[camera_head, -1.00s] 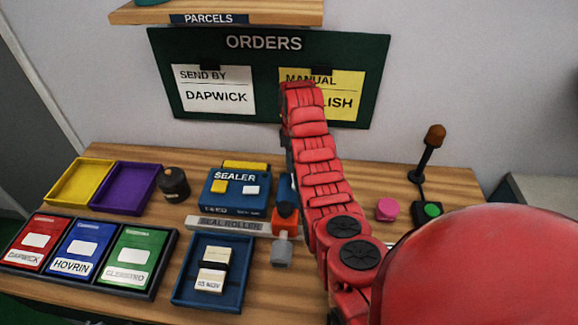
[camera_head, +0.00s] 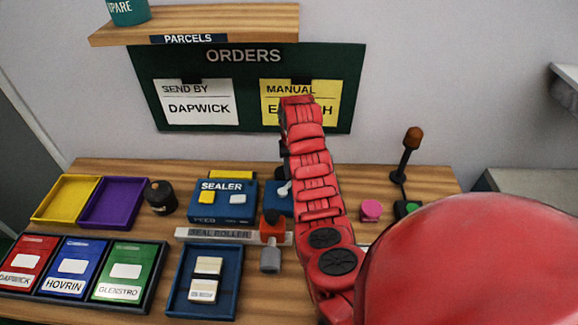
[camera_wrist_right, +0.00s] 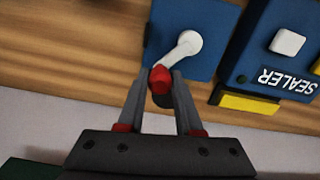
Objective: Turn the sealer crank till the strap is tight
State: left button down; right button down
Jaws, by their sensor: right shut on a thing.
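The blue sealer (camera_head: 222,202) sits on the bench; part of it shows in the right wrist view (camera_wrist_right: 296,45). Beside it is a blue crank base (camera_wrist_right: 212,22) with a pale grey crank arm (camera_wrist_right: 178,54) and a red knob (camera_wrist_right: 160,80). My right gripper (camera_wrist_right: 160,88) is shut on the red knob, a fingertip on either side. In the head view the crank (camera_head: 284,189) shows just left of my red right arm, which hides part of its base. The right fingers are hidden there. No strap can be made out. My left gripper is out of view.
A blue tray (camera_head: 174,292) holds a pale packet (camera_head: 206,279).

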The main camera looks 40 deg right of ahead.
jog(key=s+m+p, duration=0.1)
jog(key=m, duration=0.1)
jog(key=s+m+p, duration=0.1)
jog(key=m+p, duration=0.1)
jog(key=shift+s+r+m, duration=0.1)
jog(key=shift+s+m, duration=0.05)
jog(key=shift+m, duration=0.15)
jog(key=shift+s+a+m+p, duration=0.15)
jog(key=shift+s+m+p, duration=0.35)
jog(key=shift+m, duration=0.5)
jog(key=shift+s+a+m+p, duration=0.1)
jog(key=shift+s+m+p, duration=0.2)
jog(key=shift+m+p, duration=0.55)
jog(key=shift+m, duration=0.25)
jog(key=c, duration=0.6)
grip_release()
